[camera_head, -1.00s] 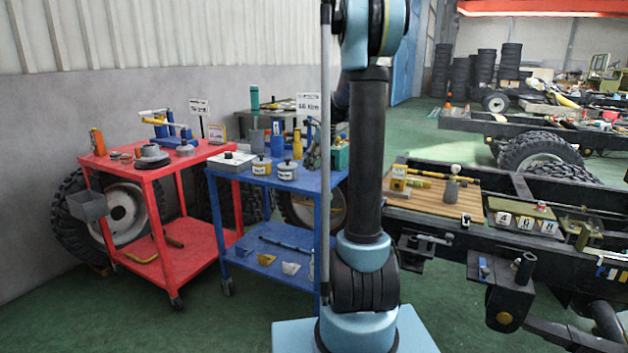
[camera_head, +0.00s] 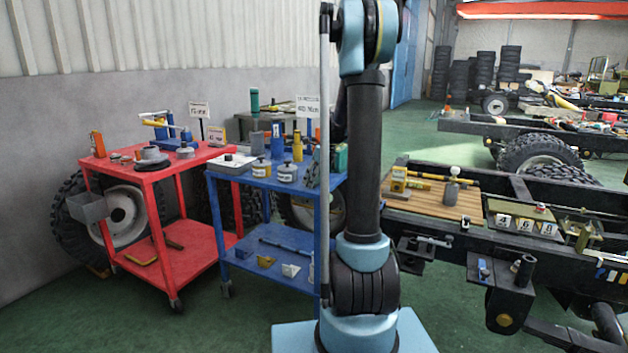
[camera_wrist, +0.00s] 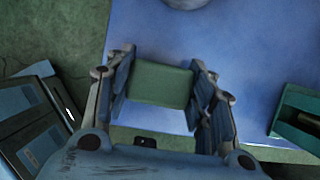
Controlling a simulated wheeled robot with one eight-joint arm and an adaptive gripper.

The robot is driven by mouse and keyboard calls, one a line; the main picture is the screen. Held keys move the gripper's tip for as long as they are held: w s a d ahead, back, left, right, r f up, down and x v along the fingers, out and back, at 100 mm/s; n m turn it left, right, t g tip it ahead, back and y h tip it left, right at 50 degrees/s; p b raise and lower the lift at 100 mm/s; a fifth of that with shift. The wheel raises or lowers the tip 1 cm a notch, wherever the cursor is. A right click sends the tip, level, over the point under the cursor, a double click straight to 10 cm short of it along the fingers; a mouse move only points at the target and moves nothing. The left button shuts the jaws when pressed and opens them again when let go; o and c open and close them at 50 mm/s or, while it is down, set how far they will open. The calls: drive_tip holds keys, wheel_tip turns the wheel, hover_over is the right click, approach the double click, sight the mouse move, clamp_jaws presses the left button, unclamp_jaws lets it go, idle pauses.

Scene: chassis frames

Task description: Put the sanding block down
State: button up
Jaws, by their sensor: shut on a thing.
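The sanding block looks like a plain green block (camera_wrist: 160,84). In the wrist view my gripper (camera_wrist: 162,70) is shut on it, with a finger pressed on each side. The block is over the blue top of the cart (camera_wrist: 240,45), close to the cart's front edge. I cannot tell whether its underside touches the surface. In the head view the blue cart (camera_head: 238,179) stands left of my arm. My arm hides part of the cart's right end, and I cannot make out the block clearly there.
A green open box (camera_wrist: 295,122) sits right of my gripper. A round grey pot (camera_wrist: 185,3) is ahead. The head view shows grey pots (camera_head: 287,172), a white-topped case (camera_head: 231,163) and a yellow bottle (camera_head: 297,146) on the cart. Bare cart top surrounds the block.

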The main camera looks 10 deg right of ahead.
drive_tip(key=shift+s+f, duration=0.15)
drive_tip(key=shift+f, duration=0.2)
drive_tip(key=o, duration=1.3)
drive_tip(key=shift+c, duration=0.2)
drive_tip(key=shift+o, duration=0.8)
drive_tip(key=shift+f, duration=0.25)
drive_tip(key=shift+r, duration=0.1)
